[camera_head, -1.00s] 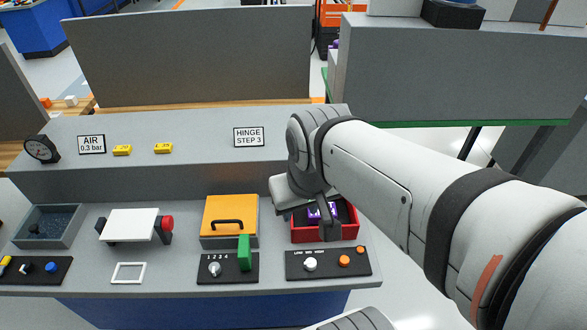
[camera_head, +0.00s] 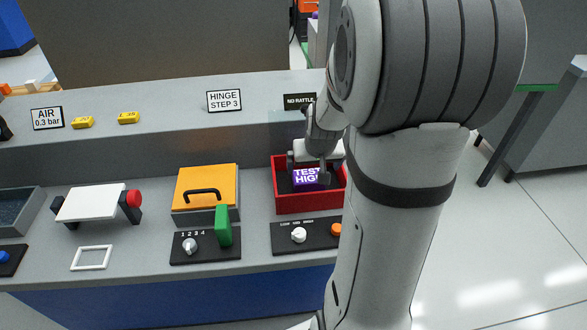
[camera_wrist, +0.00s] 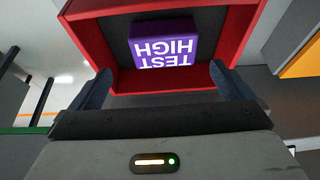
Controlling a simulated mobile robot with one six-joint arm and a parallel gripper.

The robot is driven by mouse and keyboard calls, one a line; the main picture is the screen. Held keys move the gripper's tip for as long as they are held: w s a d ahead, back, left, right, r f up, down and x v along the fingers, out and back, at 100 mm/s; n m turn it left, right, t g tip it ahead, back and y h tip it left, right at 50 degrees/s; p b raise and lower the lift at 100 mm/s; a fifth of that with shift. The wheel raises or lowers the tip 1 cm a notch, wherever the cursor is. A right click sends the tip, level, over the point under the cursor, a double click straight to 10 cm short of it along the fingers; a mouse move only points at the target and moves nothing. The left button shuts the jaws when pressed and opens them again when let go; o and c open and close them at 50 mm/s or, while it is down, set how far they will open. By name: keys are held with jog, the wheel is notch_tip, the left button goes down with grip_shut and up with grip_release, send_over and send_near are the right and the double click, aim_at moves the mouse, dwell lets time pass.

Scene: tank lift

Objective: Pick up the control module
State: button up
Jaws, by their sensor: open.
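A purple block (camera_head: 306,177) with white "TEST HIGH" lettering lies in a red open tray (camera_head: 310,202) on the grey bench. I take it to be the control module; no other label says so. My gripper (camera_head: 309,168) is over the tray, at its back side in the head view, and partly covers the block. In the wrist view the block (camera_wrist: 163,38) lies beyond the gap between my open fingers (camera_wrist: 160,74), apart from them. The lettering is upside down there, and nothing is between the fingers.
Left of the tray stands an orange-lidded box (camera_head: 207,187) with a black handle. In front are a panel with a green lever (camera_head: 223,226) and a knob panel (camera_head: 290,238). A raised grey ledge (camera_head: 170,141) with signs runs behind. The red tray walls surround the block.

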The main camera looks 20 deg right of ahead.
aim_at(309, 175)
jog(key=x, duration=0.7)
jog(key=shift+w+a+f, duration=0.25)
jog(key=shift+w, duration=0.05)
jog(key=c, duration=1)
